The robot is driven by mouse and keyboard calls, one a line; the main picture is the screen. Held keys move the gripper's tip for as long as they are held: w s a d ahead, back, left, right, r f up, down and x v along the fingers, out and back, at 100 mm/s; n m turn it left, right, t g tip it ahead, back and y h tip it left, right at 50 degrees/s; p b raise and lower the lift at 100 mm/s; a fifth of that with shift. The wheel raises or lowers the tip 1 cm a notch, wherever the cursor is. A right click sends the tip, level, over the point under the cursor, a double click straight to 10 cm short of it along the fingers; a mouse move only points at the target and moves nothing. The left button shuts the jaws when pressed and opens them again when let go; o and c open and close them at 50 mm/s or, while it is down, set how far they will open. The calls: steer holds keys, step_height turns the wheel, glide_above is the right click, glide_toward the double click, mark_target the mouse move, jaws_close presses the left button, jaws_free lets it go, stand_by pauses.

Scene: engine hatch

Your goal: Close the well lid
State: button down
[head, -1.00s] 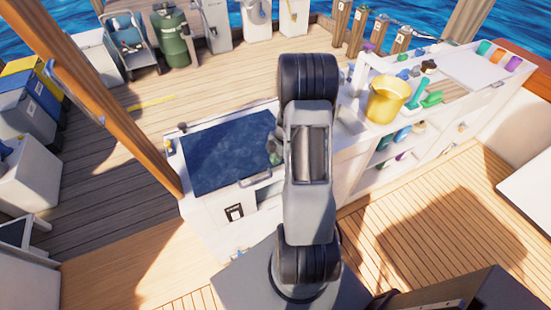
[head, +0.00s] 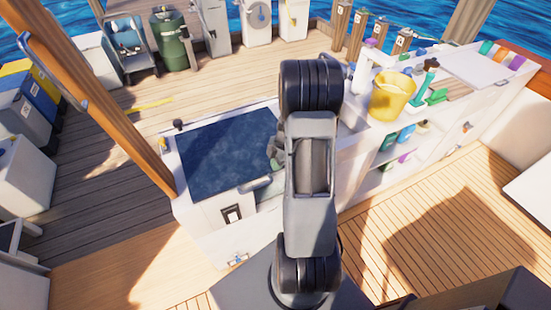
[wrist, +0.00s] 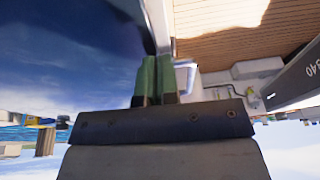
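A dark blue square panel, which looks like the well lid (head: 228,152), lies in a white surround on the white counter in the head view. I cannot tell how far it is raised. A pale handle (head: 256,184) shows near its front right corner. In the wrist view the blue surface (wrist: 70,50) fills the upper left. My gripper (wrist: 157,62) shows there as two green fingers close together, by the panel's edge, with nothing visible between them. A pale bent bar (wrist: 187,72) is just right of the fingers.
A wooden post (head: 95,95) rises at the left of the panel. A yellow bucket (head: 392,96) stands on the counter to the right, above shelves of bottles. A green cylinder (head: 172,42) stands behind on the deck. The plank floor (head: 440,215) at right front is clear.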

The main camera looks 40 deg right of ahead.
steer(key=a+v, duration=0.1)
steer(key=v, duration=1.2)
steer(key=shift+s+r, duration=0.4)
steer(key=shift+r, duration=0.15)
steer(key=s+a+r+m+t+h, duration=0.1)
steer(key=s+a+r+m, duration=0.1)
steer(key=a+m, duration=0.3)
steer(key=s+a+r+m+t+h, duration=0.1)
steer(key=s+a+r+m, duration=0.2)
steer(key=a, duration=0.6)
steer(key=s+a+r+m+t+h, duration=0.1)
steer(key=s+a+r+m, duration=0.2)
steer(key=a+m, duration=0.4)
steer(key=shift+r+m+t, duration=0.3)
steer(key=shift+r+m, duration=0.1)
steer(key=shift+m, duration=0.1)
steer(key=shift+a, duration=0.1)
